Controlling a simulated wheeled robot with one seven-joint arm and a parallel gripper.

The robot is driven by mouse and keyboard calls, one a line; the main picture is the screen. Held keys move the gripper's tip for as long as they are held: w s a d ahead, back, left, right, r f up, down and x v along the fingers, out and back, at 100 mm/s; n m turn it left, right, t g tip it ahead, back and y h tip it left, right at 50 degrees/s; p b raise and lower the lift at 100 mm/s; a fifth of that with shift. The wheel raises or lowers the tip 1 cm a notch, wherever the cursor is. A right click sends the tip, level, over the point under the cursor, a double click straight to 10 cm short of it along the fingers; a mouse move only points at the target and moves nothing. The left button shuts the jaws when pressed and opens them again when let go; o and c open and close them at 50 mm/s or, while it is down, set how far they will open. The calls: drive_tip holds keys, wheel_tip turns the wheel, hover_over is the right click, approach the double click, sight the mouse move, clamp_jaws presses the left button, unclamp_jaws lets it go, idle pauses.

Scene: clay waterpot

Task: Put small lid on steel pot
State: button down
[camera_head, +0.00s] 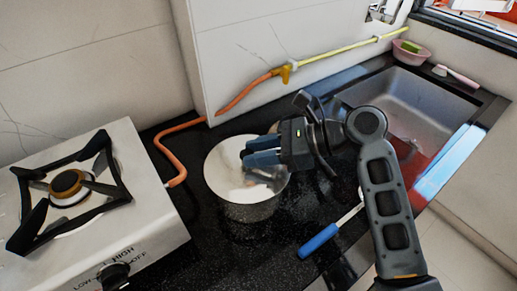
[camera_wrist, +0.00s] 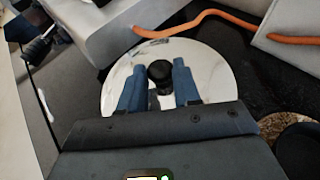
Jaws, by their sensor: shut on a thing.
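The steel pot (camera_head: 250,212) stands on the dark counter to the right of the stove in the head view. The small lid (camera_head: 222,165) is a shiny pale disc over the pot's mouth. It also shows as a round disc in the wrist view (camera_wrist: 216,80). My gripper (camera_head: 247,154) is above the lid, its blue fingers on either side of the dark knob (camera_wrist: 160,72), shut on it. The fingers hide part of the lid. I cannot tell whether the lid touches the pot's rim all round.
A stove (camera_head: 95,215) with a burner is at the left. An orange hose (camera_head: 172,150) runs behind the pot. A sink (camera_head: 415,105) is at the right, and a blue-handled tool (camera_head: 320,241) lies near the front edge. A pink bowl (camera_head: 407,52) sits in the far corner.

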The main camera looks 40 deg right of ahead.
drive_tip(key=shift+f, duration=0.45)
idle(0.5)
drive_tip(key=c, duration=1.2)
unclamp_jaws()
drive_tip(key=o, duration=0.5)
drive_tip(key=shift+r+p, duration=0.15)
drive_tip(key=shift+p, duration=0.15)
drive_tip(key=shift+v, duration=3.9)
drive_tip(key=shift+r, duration=0.1)
